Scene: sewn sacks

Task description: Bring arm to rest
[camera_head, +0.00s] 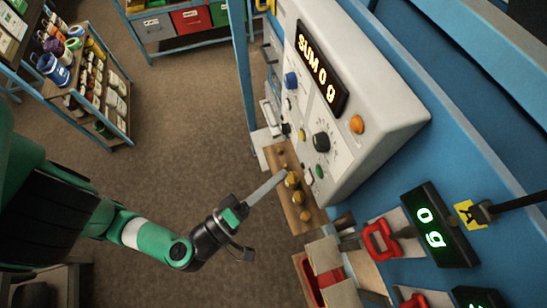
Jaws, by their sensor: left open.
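My left arm, green and black, comes in from the left. Its gripper (243,232) is open over the floor at the middle of the view, left of the wooden board with brass-coloured knobs. No held object can be made out between its fingers. A pale metal strip (265,188) runs from beside the gripper toward the board; I cannot tell whether they touch. My right gripper does not show.
A white console (355,95) reading "SUM 0 g" stands at the right, above the wooden board (283,163). A small "0 g" display (434,240) and red clamp (381,240) are lower right. Shelves (90,85) stand upper left. Brown floor (180,110) between is clear.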

